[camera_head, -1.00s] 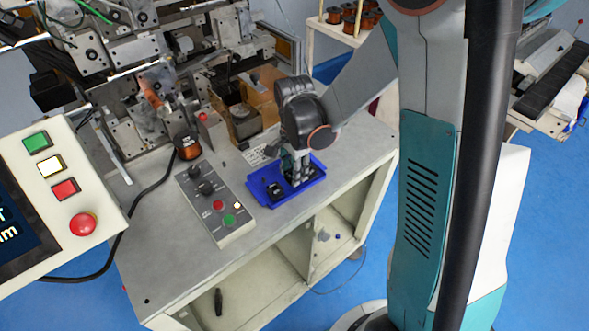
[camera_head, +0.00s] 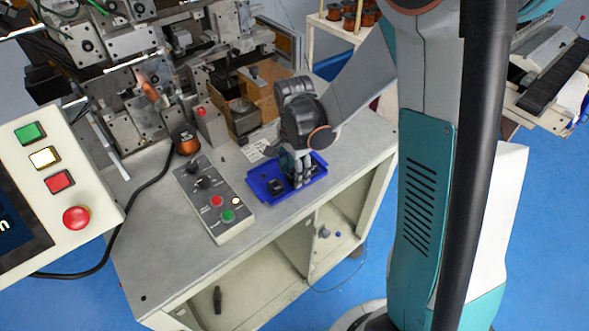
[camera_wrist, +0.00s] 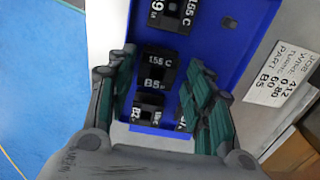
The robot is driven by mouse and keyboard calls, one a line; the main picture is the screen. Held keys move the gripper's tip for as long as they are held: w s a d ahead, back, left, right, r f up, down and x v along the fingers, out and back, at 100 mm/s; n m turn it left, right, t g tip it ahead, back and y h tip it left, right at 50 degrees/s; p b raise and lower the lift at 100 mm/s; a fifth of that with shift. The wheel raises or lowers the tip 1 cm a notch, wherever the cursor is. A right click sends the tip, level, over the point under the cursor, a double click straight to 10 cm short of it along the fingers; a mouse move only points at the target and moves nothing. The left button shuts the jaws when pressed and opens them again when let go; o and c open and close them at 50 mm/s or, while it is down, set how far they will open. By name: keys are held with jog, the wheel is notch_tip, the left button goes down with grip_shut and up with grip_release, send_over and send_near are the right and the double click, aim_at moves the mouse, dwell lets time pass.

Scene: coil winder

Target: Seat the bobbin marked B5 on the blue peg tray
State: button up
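The blue tray (camera_head: 258,196) lies on the grey bench and fills the middle of the wrist view (camera_wrist: 222,70). A black bobbin marked B5 (camera_wrist: 157,72) with "155 C" on it sits in the tray, between my fingers. My gripper (camera_wrist: 163,68) is open, with visible gaps beside the B5 bobbin; it points down over the tray in the head view (camera_head: 299,178). Another black bobbin (camera_wrist: 168,14) sits beyond B5. One whose mark looks like B2 (camera_wrist: 149,108) is nearer my palm, and another is partly hidden by the right finger.
A job card (camera_wrist: 284,73) reading PART B5 lies beside the tray. The control box (camera_head: 215,200) stands left of the tray. The winding machine (camera_head: 130,90) with a copper-wound coil (camera_head: 186,140) is behind it. A touch panel (camera_head: 55,190) is at the far left.

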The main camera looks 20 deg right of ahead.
dwell(0.3)
notch_tip(320, 180, up, 12)
dwell(0.6)
dwell(0.3)
jog(key=s+r+n+t+b, duration=0.2)
jog(key=s+n+t+b, duration=0.3)
jog(key=s+n, duration=0.9)
jog(key=shift+s+a+r+n+t, duration=0.25)
jog(key=shift+s+t, duration=0.25)
jog(key=shift+t, duration=0.5)
